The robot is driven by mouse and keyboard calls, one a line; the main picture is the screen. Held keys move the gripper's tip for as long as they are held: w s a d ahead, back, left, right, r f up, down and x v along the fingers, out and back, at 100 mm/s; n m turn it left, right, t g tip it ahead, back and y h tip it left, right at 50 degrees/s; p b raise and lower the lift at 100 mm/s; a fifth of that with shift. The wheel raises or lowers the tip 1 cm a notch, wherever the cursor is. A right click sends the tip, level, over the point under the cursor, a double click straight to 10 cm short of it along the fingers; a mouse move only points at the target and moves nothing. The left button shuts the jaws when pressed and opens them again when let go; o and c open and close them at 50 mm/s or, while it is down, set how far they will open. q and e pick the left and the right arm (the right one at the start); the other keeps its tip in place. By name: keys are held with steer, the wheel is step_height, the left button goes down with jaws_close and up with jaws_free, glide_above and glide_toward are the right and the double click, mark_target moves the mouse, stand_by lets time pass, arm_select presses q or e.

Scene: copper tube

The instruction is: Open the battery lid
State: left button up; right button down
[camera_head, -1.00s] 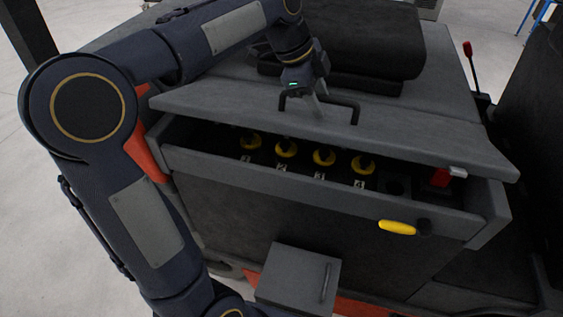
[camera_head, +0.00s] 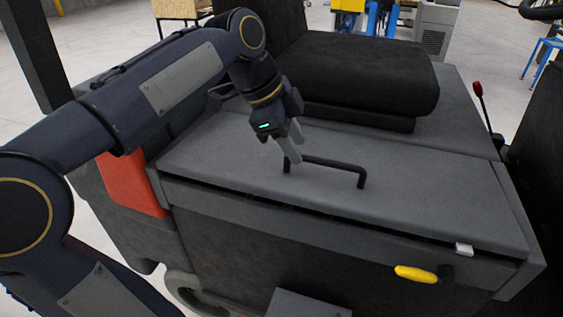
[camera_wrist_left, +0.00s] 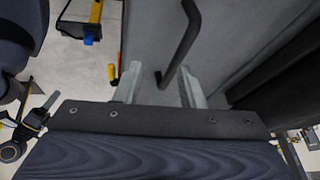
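The battery lid (camera_head: 400,205) is a grey flat panel on the vehicle's top. It is lowered almost flat, with a thin dark gap along its front edge. A black bar handle (camera_head: 325,167) stands on it and also shows in the wrist view (camera_wrist_left: 180,45). My left gripper (camera_head: 293,150) is over the lid at the handle's left end. In the wrist view its two fingers (camera_wrist_left: 161,88) are apart, with the handle's near end between them and space on both sides. Whether a finger touches the handle is unclear. My right gripper is not in view.
A black seat (camera_head: 350,75) stands behind the lid. A yellow knob (camera_head: 415,273) and a small white latch piece (camera_head: 463,249) are at the front right. A red-tipped lever (camera_head: 480,100) rises at right. The lid's front half is clear.

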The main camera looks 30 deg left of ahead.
arm_select(q)
steer(key=shift+s+d+f+n+t+p, duration=0.15)
steer(key=shift+s+f+n, duration=0.25)
steer(key=shift+s+n, duration=0.4)
steer(key=shift+s+f+n+t+p, duration=0.1)
steer(key=shift+s+f+n+p, duration=0.25)
steer(key=shift+s+n, duration=0.4)
steer(key=shift+s+d+f+n+t+p, duration=0.15)
steer(key=shift+s+f+n, duration=0.25)
steer(key=shift+s+n, duration=0.35)
